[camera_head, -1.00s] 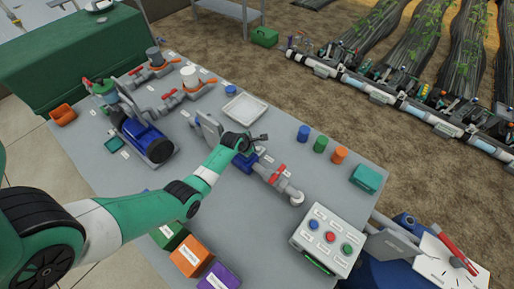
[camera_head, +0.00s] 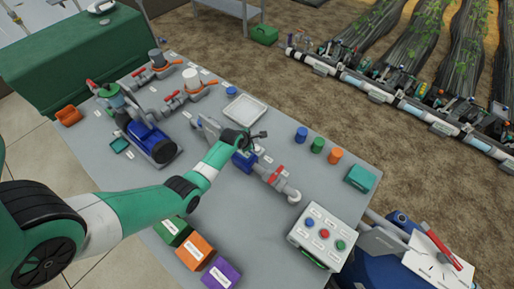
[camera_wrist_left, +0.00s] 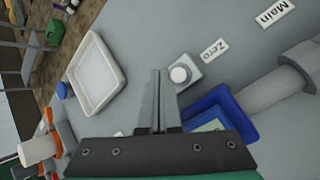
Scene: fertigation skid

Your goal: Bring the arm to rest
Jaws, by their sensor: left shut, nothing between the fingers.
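My left arm (camera_head: 135,208) reaches in from the left over the grey bench. My left gripper (camera_head: 261,135) is above the middle of the bench, near the blue meter on the grey pipe (camera_head: 244,160). In the left wrist view the gripper (camera_wrist_left: 157,74) is shut, its two fingers together with nothing between them. A round white button on a grey block (camera_wrist_left: 180,74) shows just right of the fingertips, beside a label reading "Zero" (camera_wrist_left: 214,50). I cannot tell whether the fingers touch the block. The blue meter (camera_wrist_left: 222,110) is partly hidden behind the gripper body. My right gripper is not in view.
A white tray (camera_head: 246,110) lies beyond the gripper. A control box (camera_head: 320,237) stands at the bench's near right. A blue pump (camera_head: 150,143) is to the left. Green, orange and purple boxes (camera_head: 194,252) line the near edge. Blue, green and orange caps (camera_head: 318,145) stand right.

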